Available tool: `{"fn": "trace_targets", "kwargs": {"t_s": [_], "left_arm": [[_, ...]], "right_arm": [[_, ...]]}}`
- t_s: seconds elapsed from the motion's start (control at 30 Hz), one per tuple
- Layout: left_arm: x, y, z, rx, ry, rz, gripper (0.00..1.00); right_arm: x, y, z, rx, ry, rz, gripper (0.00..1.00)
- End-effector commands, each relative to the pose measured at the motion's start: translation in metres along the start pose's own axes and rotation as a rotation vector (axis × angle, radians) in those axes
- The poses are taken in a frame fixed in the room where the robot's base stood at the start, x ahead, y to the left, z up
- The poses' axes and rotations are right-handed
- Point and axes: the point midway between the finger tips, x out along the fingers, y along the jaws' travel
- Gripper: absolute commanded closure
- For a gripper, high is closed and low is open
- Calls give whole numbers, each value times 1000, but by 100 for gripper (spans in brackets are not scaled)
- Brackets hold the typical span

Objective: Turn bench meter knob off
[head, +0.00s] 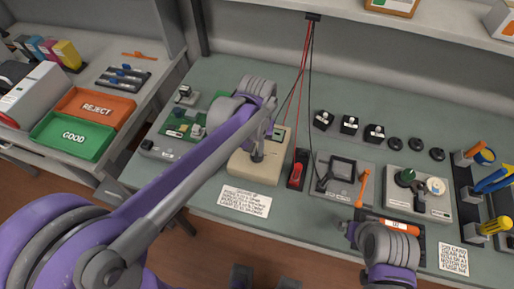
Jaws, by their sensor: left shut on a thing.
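The bench meter (244,170) is a beige box on the green-grey bench, with a small dark display (278,134) at its top right. My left arm comes in from the left, and my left gripper (257,154) points down onto the meter's face. It is shut on the meter's knob, which the fingers mostly hide, so I cannot read its setting. My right gripper (383,246) is at the bench's front right, beside an orange cartridge label (394,224). Its fingertips are not clear.
A printed card (245,201) lies in front. A green board (183,127) sits left; several black knobs and fixtures stand right. GOOD (60,153) and REJECT (124,107) trays are far left.

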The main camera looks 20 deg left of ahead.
Motion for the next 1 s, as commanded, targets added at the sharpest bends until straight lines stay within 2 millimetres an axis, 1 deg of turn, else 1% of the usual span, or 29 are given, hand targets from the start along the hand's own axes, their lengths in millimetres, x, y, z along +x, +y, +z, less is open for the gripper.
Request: {"fn": "trace_targets", "kwargs": {"t_s": [0.6,0.8,1.0], "left_arm": [[-1,0,0,-575,1,0,100],[-1,0,0,-723,1,0,100],[-1,0,0,-826,1,0,100]], "right_arm": [[3,0,3,0,-2,0,3],[3,0,3,0,-2,0,3],[4,0,3,0,-2,0,3]]}}
